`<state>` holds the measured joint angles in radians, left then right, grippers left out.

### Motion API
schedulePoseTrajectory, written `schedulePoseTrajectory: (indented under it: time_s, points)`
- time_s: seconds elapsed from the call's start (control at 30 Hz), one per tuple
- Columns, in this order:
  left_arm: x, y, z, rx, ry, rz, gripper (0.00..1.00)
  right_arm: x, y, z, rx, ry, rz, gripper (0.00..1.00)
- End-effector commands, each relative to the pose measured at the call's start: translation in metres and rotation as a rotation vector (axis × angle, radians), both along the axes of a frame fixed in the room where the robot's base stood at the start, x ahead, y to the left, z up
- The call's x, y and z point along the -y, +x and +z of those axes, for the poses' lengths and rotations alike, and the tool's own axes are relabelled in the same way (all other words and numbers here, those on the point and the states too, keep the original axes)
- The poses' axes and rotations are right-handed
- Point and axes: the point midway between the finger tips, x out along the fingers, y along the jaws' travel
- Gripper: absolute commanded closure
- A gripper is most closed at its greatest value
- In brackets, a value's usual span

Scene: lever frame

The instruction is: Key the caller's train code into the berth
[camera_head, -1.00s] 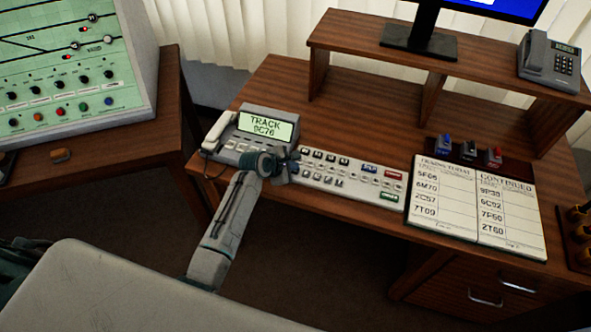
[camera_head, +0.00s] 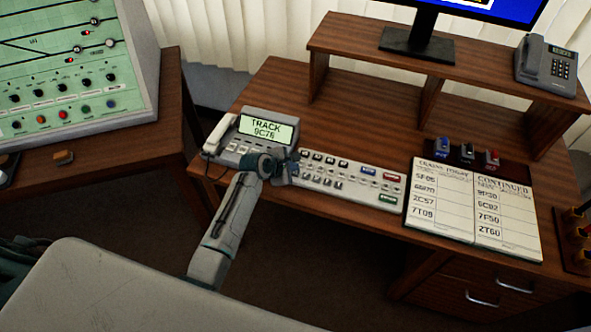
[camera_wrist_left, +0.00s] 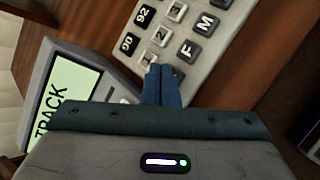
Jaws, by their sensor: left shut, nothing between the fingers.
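The telephone console (camera_head: 256,131) stands at the left of the desk. Its screen (camera_head: 268,129) reads "TRACK" with a code below that looks like 9C76; part of the screen also shows in the left wrist view (camera_wrist_left: 68,92). The keypad panel (camera_head: 345,181) lies to its right, with rows of dark and light keys and blue, red and green keys at its right end. My left gripper (camera_head: 292,166) is shut and empty over the panel's left end. In the left wrist view its fingertips (camera_wrist_left: 162,72) are at the keys near "1", "2" and "F"; I cannot tell whether they touch. My right gripper is out of view.
A paper train list (camera_head: 472,203) lies right of the keypad, with stamps (camera_head: 467,152) behind it. A raised shelf (camera_head: 385,60) carries a monitor and a second phone (camera_head: 546,64). A signal panel (camera_head: 70,70) stands on the left desk.

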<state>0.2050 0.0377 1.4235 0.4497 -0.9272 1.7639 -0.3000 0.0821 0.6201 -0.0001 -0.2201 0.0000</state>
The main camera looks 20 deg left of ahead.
Motion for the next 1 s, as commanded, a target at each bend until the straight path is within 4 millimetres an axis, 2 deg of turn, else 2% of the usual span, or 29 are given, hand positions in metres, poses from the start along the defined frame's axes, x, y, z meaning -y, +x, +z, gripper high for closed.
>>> schedulePoseTrajectory:
  time_s: [0.07, 0.53, 1.0]
  points:
    - [0.000, 0.000, 0.004, 0.000, 0.000, 0.000, 1.00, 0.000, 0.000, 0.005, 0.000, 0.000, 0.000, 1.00]
    - [-0.003, -0.005, 0.008, 0.001, 0.001, 0.000, 1.00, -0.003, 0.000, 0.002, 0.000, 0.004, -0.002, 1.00]
    - [-0.028, -0.056, 0.062, 0.003, 0.004, -0.001, 1.00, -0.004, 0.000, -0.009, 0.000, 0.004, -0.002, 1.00]
